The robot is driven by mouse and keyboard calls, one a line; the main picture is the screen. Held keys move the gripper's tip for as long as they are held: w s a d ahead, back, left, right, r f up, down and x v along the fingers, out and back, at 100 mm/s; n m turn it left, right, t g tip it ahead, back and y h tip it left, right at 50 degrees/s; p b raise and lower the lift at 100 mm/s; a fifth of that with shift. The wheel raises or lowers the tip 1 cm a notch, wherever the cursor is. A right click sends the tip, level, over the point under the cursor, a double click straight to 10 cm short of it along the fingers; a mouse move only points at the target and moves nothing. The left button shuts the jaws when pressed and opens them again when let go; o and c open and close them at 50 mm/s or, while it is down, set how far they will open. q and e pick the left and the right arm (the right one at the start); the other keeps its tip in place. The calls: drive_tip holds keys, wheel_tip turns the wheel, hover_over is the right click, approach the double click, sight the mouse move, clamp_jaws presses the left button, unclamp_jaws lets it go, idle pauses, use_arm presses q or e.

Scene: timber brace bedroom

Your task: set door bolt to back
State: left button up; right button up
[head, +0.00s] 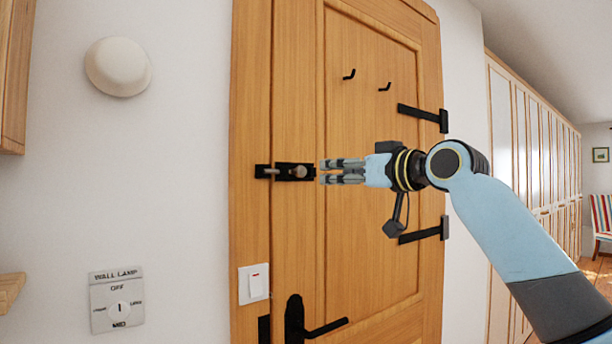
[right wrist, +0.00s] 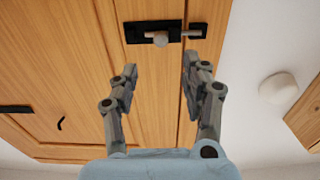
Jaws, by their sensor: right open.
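The door bolt (head: 299,171) is a small black plate with a grey rod and round knob, on the left edge of the wooden door (head: 375,240). Its rod spans the gap to the black keeper (head: 261,171) on the frame. In the right wrist view the bolt knob (right wrist: 160,39) is at the top centre, and the rod reaches right into the keeper (right wrist: 195,30). My right gripper (head: 325,171) is open and empty, just right of the knob with its fingers pointing at it. In the right wrist view its open fingers (right wrist: 160,66) lie below the knob, apart from it. My left gripper is not in view.
Below the bolt are a black door handle (head: 312,325) and a white light switch (head: 254,283). Two black hooks (head: 349,75) and black hinges (head: 424,117) are on the door. A wall lamp (head: 118,67) and its dial plate (head: 117,300) are at left.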

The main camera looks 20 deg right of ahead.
sight(303, 171)
drive_tip(key=p+x, duration=0.1)
drive_tip(key=x, duration=0.5)
drive_tip(key=p+x, duration=0.1)
drive_tip(key=x, duration=0.2)
drive_tip(key=shift+w+a+r+p, duration=0.15)
drive_tip(key=shift+w+r+p, duration=0.05)
drive_tip(key=shift+r+p, duration=0.15)
drive_tip(key=shift+w+a+f, duration=0.15)
drive_tip(key=shift+w+a, duration=0.05)
drive_tip(key=shift+w, duration=0.4)
clamp_jaws()
